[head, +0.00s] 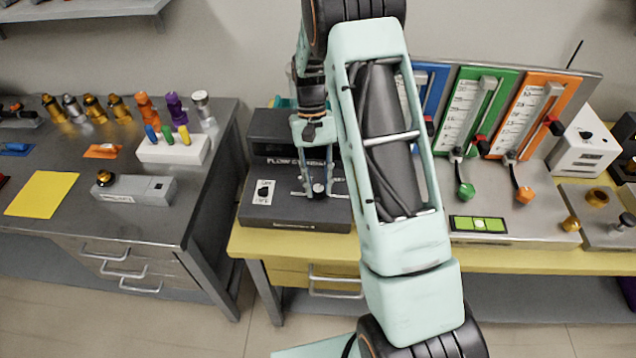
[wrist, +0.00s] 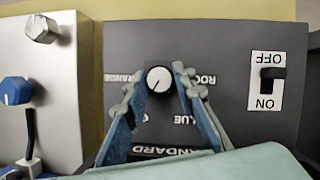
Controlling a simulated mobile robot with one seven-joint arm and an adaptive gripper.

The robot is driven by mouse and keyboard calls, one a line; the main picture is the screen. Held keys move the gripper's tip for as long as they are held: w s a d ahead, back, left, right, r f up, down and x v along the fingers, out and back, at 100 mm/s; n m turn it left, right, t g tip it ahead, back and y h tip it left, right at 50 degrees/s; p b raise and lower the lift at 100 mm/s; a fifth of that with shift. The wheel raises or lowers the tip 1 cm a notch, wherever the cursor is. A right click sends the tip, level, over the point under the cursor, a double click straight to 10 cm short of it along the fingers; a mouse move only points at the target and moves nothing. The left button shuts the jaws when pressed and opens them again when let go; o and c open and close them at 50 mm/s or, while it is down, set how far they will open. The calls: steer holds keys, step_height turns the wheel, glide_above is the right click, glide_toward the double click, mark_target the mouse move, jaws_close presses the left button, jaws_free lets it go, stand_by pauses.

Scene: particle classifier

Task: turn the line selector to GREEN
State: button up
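The selector knob (wrist: 159,79) has a white face with a small dark mark pointing to the lower left in the wrist view. It sits on a dark grey console (wrist: 225,45) whose labels appear upside down. "RANGE", "ROO" and "LUE" are legible around the knob; the rest, including any GREEN label, is hidden or unclear. In the head view the knob (head: 318,188) also shows between my gripper's fingers (head: 319,193), on the console (head: 295,212).
An ON/OFF switch (wrist: 271,76) is on the same console. A metal panel (wrist: 45,80) with a blue knob (wrist: 15,90) stands close on the left in the wrist view. In the head view, a flow board (head: 478,110) stands right of my arm.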

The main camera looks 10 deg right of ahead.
mark_target(318, 186)
steer(key=o, duration=0.4)
step_height(318, 186, up, 10)
stand_by(0.5)
steer(key=shift+d, duration=0.1)
